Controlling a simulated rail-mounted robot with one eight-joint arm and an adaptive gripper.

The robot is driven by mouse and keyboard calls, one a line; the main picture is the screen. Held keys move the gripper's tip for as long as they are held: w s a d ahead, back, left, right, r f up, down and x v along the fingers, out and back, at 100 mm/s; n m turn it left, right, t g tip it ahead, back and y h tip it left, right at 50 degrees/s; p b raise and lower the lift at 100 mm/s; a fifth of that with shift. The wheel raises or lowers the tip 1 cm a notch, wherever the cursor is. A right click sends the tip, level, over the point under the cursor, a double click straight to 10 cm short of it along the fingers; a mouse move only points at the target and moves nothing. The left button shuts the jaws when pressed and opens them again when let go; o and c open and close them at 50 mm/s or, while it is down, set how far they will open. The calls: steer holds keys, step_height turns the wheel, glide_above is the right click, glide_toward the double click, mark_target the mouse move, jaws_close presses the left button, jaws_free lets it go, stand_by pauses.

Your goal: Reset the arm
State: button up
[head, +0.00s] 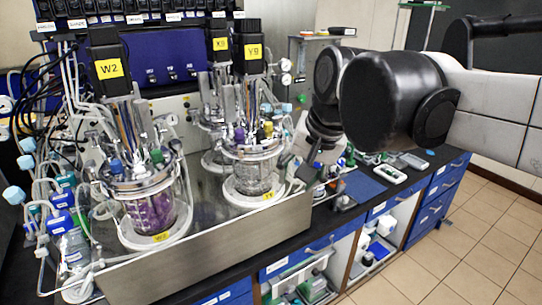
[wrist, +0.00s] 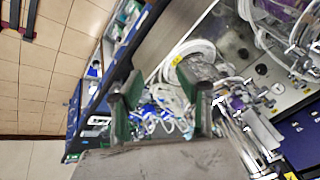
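My arm reaches in from the right in the head view, and its wrist hangs beside the right bioreactor vessel. My gripper (wrist: 160,80) shows in the wrist view with its two dark green fingers apart and nothing visibly held between them. In the head view its fingertips are hard to make out against the clutter. The glass bioreactor marked W2 (head: 146,205) holds purple liquid at the left. A second glass vessel (head: 253,172), below a motor labelled Y9 (head: 254,52), stands to its right, close to my wrist.
Tubes, cables and bottles (head: 62,215) crowd the left side. The steel platform (head: 215,245) carries the vessels on a dark bench with blue drawers (head: 440,192). A blue pad (head: 362,187) and small devices lie right of my wrist. Tiled floor (head: 470,245) is open at the right.

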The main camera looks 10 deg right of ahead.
steer(key=s+d+f+n+t+h+b, duration=0.1)
steer(key=s+d+f+n+b, duration=0.1)
steer(key=s+d+f, duration=0.2)
steer(key=s+d+f+n+t+b, duration=0.1)
steer(key=s+d+f, duration=0.2)
steer(key=s+f, duration=0.3)
step_height(320, 180, down, 4)
steer(key=shift+s+d+f+n+t+h+b, duration=0.1)
steer(key=shift+s+d+n+t+h+b, duration=0.1)
steer(key=shift+d+n+t+h+b, duration=0.15)
stand_by(0.4)
